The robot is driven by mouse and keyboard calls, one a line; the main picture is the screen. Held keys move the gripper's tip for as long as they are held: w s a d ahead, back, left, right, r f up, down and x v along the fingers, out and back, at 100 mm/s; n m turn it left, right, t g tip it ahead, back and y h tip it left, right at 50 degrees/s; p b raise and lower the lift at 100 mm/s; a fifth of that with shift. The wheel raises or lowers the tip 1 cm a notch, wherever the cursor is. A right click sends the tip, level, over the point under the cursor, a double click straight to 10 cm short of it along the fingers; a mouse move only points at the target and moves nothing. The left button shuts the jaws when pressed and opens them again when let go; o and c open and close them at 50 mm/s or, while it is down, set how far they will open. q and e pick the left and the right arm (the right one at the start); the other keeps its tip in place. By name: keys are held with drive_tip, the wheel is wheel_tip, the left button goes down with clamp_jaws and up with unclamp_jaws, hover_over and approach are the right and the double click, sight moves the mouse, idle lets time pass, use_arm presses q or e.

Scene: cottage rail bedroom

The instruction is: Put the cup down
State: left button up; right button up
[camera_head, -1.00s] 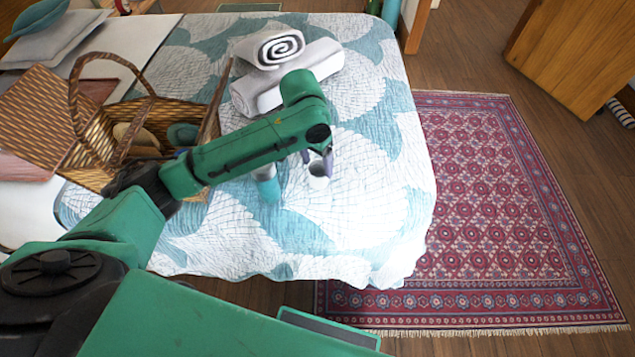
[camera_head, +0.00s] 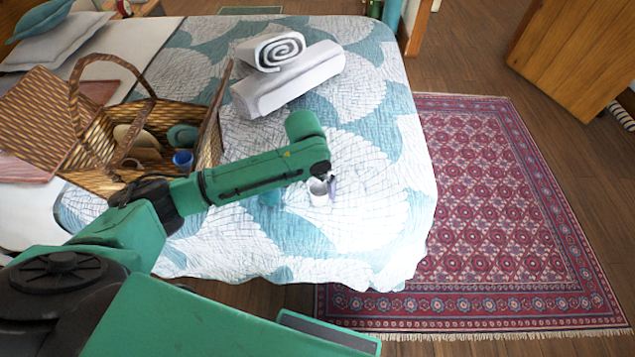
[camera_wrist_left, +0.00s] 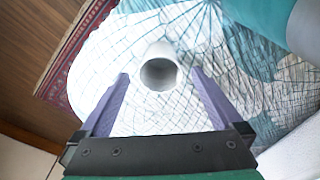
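A white cup (camera_head: 318,187) stands on the patterned quilt of the bed (camera_head: 365,235), near its right side. In the left wrist view the cup (camera_wrist_left: 160,67) shows its open mouth and lies between the two purple fingers. My left gripper (camera_wrist_left: 160,78) is open, with a visible gap between the cup and each finger. In the head view my left gripper (camera_head: 321,186) is at the cup, partly hidden by my forearm. My right gripper is not in view.
A wicker basket (camera_head: 100,180) holds a blue cup (camera_head: 183,160) and other items. Rolled towels (camera_head: 290,80) lie behind. The quilt right of the cup is clear; a red rug (camera_head: 500,200) lies beyond.

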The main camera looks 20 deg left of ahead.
sight(312, 197)
use_arm(q)
drive_tip(key=shift+r, duration=0.1)
wheel_tip(312, 197, up, 12)
drive_tip(key=s+a, duration=0.1)
drive_tip(key=shift+s+p, duration=0.15)
drive_tip(key=shift+p, duration=0.25)
